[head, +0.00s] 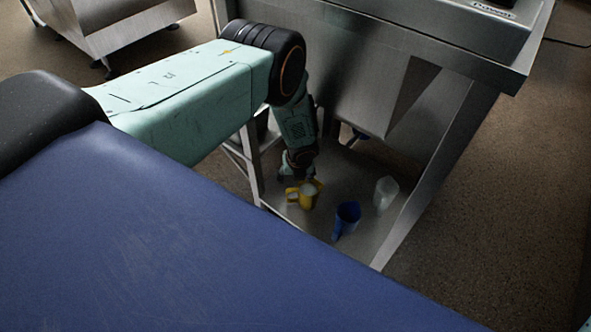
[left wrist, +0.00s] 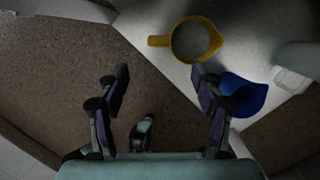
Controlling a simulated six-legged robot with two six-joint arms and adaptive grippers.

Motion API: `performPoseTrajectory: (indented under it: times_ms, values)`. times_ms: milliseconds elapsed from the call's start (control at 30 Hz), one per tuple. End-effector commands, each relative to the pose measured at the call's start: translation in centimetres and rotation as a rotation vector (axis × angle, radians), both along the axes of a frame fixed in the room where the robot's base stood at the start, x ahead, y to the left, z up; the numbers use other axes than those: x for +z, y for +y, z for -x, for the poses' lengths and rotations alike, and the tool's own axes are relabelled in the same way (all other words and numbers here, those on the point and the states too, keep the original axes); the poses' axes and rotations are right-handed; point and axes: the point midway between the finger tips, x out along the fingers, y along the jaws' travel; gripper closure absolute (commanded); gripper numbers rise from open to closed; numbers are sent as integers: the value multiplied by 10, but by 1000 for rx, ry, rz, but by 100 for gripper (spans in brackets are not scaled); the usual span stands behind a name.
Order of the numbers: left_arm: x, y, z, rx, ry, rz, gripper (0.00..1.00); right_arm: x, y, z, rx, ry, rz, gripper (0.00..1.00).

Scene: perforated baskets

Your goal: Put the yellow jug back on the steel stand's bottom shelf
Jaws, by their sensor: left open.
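The yellow jug (head: 309,199) is upright on the steel stand's bottom shelf (head: 290,213), close to the shelf's left front edge. In the left wrist view the jug (left wrist: 203,27) is seen from above, with its handle pointing left and a pale inside. My left gripper (head: 296,172) is just behind and above the jug in the head view. In the left wrist view my left gripper (left wrist: 162,82) has its fingers spread with nothing between them, and the jug lies beyond the right fingertip. I cannot tell whether that finger touches it. My right gripper is not in view.
A blue jug (head: 347,214) stands right of the yellow one, partly behind my right finger in the wrist view. A clear jug (head: 386,191) stands farther right. A stand leg (head: 252,160) and the sink basin above (head: 360,90) bound the space around my arm.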

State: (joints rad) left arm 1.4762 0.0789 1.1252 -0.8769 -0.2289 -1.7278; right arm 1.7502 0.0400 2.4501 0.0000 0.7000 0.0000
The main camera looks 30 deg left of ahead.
Motion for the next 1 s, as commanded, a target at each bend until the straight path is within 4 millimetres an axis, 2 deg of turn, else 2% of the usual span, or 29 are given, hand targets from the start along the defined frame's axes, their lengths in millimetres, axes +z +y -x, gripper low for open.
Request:
performPoseTrajectory:
  times_ms: [133,367,467,567,733,900,1000]
  values:
    - [10,-2,1,0,0,0,33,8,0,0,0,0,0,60]
    - [11,-3,3,4,0,3,33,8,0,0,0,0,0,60]
    - [8,-9,14,59,5,37,33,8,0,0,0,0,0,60]
    - [2,-27,45,231,18,129,33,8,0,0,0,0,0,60]
    - [3,-65,122,730,54,313,33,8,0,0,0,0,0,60]
    - [21,-89,195,1272,73,406,33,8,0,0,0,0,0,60]
    - [38,-95,236,1593,62,418,33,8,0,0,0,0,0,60]
